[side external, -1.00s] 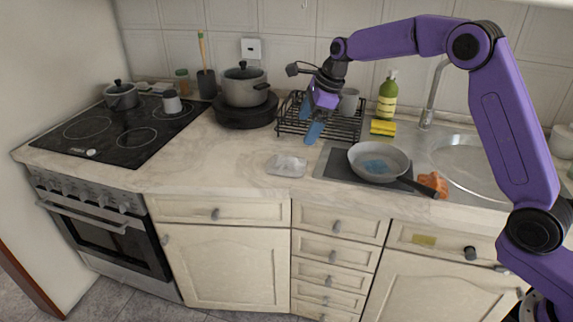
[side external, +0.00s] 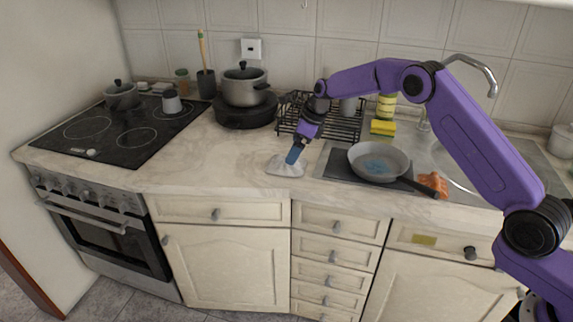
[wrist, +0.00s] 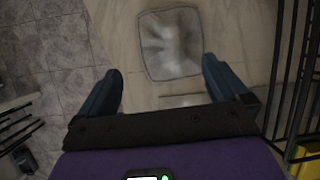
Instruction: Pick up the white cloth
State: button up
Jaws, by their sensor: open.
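The white cloth (side external: 283,168) lies flat on the countertop, left of the dark mat with the pan. It looks like a pale grey-white square in the wrist view (wrist: 170,43). My gripper (side external: 293,157) is low over the cloth's right part in the side view, pointing down. In the wrist view my gripper (wrist: 160,82) is open, with its blue fingers wide apart and the cloth beyond and between their tips. Nothing is between the fingers. Whether the fingertips touch the cloth or counter is not clear.
A black dish rack (side external: 345,124) stands behind my gripper. A pan (side external: 364,152) with a blue item inside rests to the right, beside an orange-brown item (side external: 434,183). A pot (side external: 243,86) stands behind left. The counter (side external: 190,160) left of the cloth is clear.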

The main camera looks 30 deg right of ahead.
aim_at(287, 168)
jog(key=x, duration=0.5)
jog(key=shift+s+d+f, duration=0.2)
jog(key=shift+d, duration=0.2)
jog(key=shift+w+a+f, duration=0.2)
jog(key=shift+w+f, duration=0.1)
jog(key=shift+f, duration=0.35)
jog(key=c, duration=1.1)
